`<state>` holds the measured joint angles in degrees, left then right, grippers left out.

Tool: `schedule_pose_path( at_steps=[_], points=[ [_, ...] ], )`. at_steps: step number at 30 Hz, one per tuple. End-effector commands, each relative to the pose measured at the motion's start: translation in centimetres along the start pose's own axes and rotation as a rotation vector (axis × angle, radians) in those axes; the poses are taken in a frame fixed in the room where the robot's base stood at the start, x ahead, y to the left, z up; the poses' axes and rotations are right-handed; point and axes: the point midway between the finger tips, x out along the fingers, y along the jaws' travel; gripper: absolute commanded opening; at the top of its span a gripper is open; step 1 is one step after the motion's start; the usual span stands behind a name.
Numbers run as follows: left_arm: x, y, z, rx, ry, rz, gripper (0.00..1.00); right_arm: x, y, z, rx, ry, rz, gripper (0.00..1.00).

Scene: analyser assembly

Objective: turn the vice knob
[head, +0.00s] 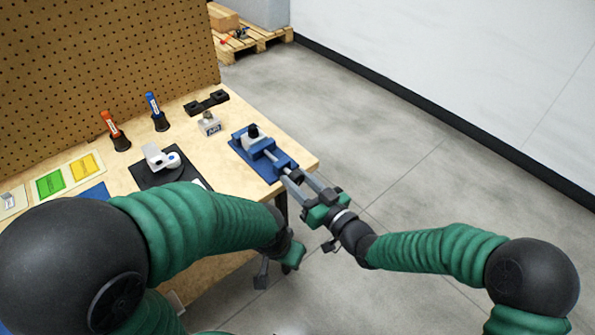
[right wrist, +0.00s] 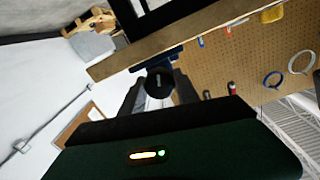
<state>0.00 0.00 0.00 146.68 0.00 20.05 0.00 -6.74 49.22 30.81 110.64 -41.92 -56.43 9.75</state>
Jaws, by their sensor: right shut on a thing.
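The blue vice (head: 277,168) stands at the right front corner of the wooden table, with a pale block and a dark round piece on top. Its blue body also shows in the right wrist view (right wrist: 152,64). The dark round vice knob (right wrist: 160,84) sits between the fingers of my right gripper (right wrist: 158,92), which is shut on it.
A small silver-topped block (head: 209,125) and a black bracket (head: 206,103) lie behind the vice. A white device (head: 160,158) sits on a black plate to the left. Orange (head: 114,130) and blue (head: 157,111) markers stand in holders before the pegboard (head: 110,60). The floor right is clear.

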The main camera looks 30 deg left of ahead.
Motion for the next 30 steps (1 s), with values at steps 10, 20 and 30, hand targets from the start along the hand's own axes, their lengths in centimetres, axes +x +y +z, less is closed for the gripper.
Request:
schedule_pose_path(
  at_steps=[10, 20, 30],
  points=[
    [-3.5, 0.0, -0.8, 0.0, 0.0, 0.0, 0.36, -0.2, 0.1, 0.2, 0.333, -0.026, 0.006, 0.0],
    [-5.7, 0.0, -1.4, 0.0, 0.0, 0.0, 0.36, -0.2, 0.1, 0.3, 0.645, -0.035, 0.005, 0.0],
    [-7.1, 0.0, -1.7, 0.0, 0.0, 0.0, 0.36, -0.2, 0.2, 0.4, 0.967, -0.044, 0.004, 0.0]
  ],
)
